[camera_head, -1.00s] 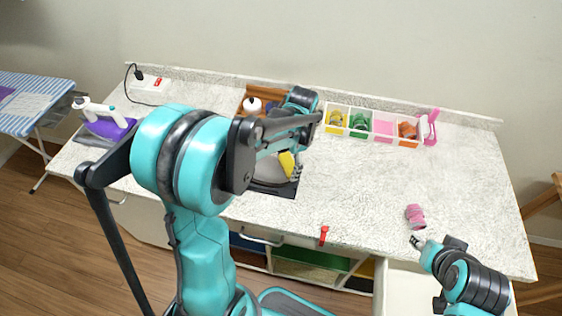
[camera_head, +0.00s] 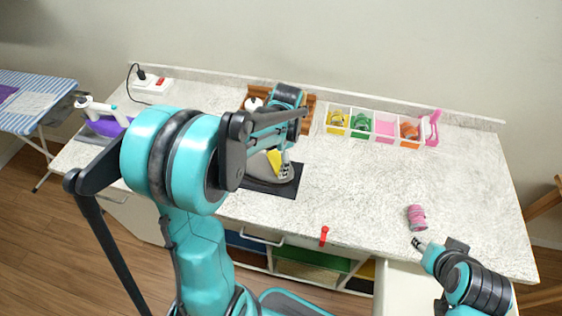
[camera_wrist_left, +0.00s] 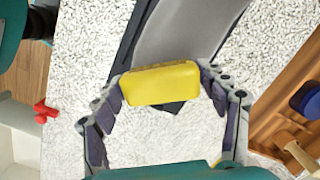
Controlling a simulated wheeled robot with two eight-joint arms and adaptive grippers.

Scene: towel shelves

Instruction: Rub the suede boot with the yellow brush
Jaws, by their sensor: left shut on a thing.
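The yellow brush (camera_head: 274,161) is in my left gripper (camera_head: 282,170). In the left wrist view the fingers of the left gripper (camera_wrist_left: 165,105) close on both ends of the brush (camera_wrist_left: 162,83). The grey suede boot (camera_head: 256,166) lies on a dark mat (camera_head: 287,188), partly hidden behind my left arm. In the left wrist view the boot (camera_wrist_left: 188,30) shows just beyond the brush; whether they touch cannot be told. My right gripper (camera_head: 418,243) is low at the right, near a pink ribbed roll (camera_head: 416,217), and appears empty.
A white divided tray (camera_head: 348,119) with colored items stands at the back, beside a pink stand (camera_head: 433,128). A wooden tray (camera_head: 309,113) is behind the mat. The countertop's middle right is clear.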

